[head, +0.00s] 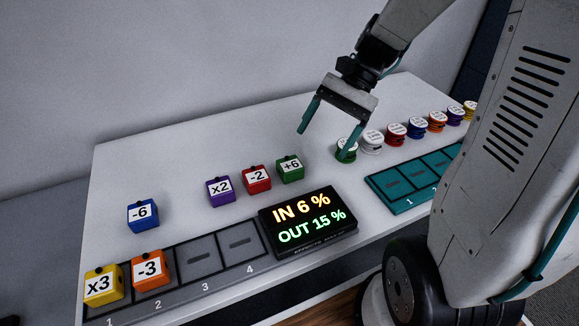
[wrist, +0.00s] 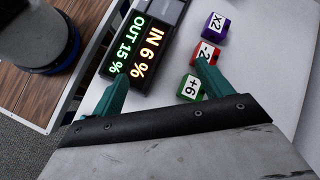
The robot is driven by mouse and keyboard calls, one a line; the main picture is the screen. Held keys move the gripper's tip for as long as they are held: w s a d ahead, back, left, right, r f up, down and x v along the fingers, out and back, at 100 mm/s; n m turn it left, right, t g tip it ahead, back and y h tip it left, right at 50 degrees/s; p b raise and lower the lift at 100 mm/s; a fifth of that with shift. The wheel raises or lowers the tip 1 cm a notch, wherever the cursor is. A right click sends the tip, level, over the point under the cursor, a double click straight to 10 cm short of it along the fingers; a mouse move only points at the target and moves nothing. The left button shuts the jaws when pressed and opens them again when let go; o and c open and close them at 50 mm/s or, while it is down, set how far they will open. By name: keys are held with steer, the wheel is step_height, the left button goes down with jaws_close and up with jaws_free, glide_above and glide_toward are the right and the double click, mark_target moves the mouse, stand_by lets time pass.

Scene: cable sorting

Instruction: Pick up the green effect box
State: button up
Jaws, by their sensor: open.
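The green effect box (head: 290,169) is a small cube with a white "+6" label and a dark knob on top. It stands on the white table, just behind the display. In the wrist view the green box (wrist: 190,88) lies near the right fingertip, partly beside that finger. My gripper (head: 325,142) is open and empty, above the table to the right of the green box and apart from it in the head view. Its two teal fingers also show in the wrist view (wrist: 160,75).
Left of it stand the red "-2" box (head: 257,179), purple "x2" box (head: 220,191) and blue "-6" box (head: 143,215). Slots (head: 205,262) hold a yellow and an orange box at left. The display (head: 308,222) is in front; several spools (head: 396,133) stand right.

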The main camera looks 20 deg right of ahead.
mark_target(291, 163)
steer(key=w+d+f+m+t+y, duration=0.1)
steer(key=w+d+f+m, duration=0.1)
steer(key=f, duration=0.1)
steer(key=w+d+f+m+y, duration=0.2)
steer(key=w+f+m, duration=0.1)
steer(key=w+d+f+m+t+y, duration=0.1)
steer(key=w+d+f+m+y, duration=0.1)
steer(key=f, duration=0.1)
steer(key=shift+w+d+f+m+t, duration=0.1)
steer(key=shift+w+d+m+t, duration=0.1)
steer(key=shift+w+m+t, duration=0.1)
steer(key=shift+a+f, duration=0.2)
steer(key=x, duration=1.1)
steer(key=shift+w+a+r, duration=0.1)
steer(key=shift+w+a, duration=0.1)
steer(key=shift+a, duration=0.1)
steer(key=c, duration=1.1)
